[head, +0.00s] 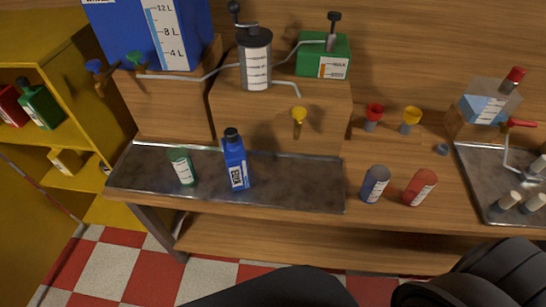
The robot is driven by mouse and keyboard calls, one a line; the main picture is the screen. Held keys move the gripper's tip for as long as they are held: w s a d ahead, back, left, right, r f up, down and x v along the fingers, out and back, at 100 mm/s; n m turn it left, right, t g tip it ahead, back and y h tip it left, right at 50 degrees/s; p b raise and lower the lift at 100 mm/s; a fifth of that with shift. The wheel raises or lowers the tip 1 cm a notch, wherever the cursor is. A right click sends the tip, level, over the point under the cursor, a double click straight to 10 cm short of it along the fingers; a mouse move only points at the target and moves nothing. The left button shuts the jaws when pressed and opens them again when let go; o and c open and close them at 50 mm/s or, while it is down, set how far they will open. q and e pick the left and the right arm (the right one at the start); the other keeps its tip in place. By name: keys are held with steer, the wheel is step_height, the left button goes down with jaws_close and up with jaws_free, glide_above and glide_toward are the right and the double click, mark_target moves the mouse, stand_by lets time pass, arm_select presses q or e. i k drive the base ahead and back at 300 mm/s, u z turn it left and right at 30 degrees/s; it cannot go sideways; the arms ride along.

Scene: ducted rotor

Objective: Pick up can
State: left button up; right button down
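Several can-like containers stand on the wooden bench. A small green can (182,168) with a white label stands on the grey metal tray (280,183). A dark blue-grey can (375,185) with a pale label and a red can (420,187) stand side by side on bare wood, right of that tray. The red one leans to the right in the picture. Which can the task means cannot be told. Neither of my grippers shows; only dark parts of my own body fill the bottom edge.
A blue bottle (235,160) with a black cap stands right of the green can. A grey cylinder (255,60) and a green container (322,56) stand on wooden blocks behind. A second metal tray (480,180) holds small bottles at right. A yellow shelf (45,120) stands left.

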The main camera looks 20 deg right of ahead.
mark_target(234, 155)
steer(key=u, duration=0.25)
steer(key=k, duration=1.3)
steer(key=u, duration=1)
steer(key=i, duration=1.5)
steer(key=z, duration=0.95)
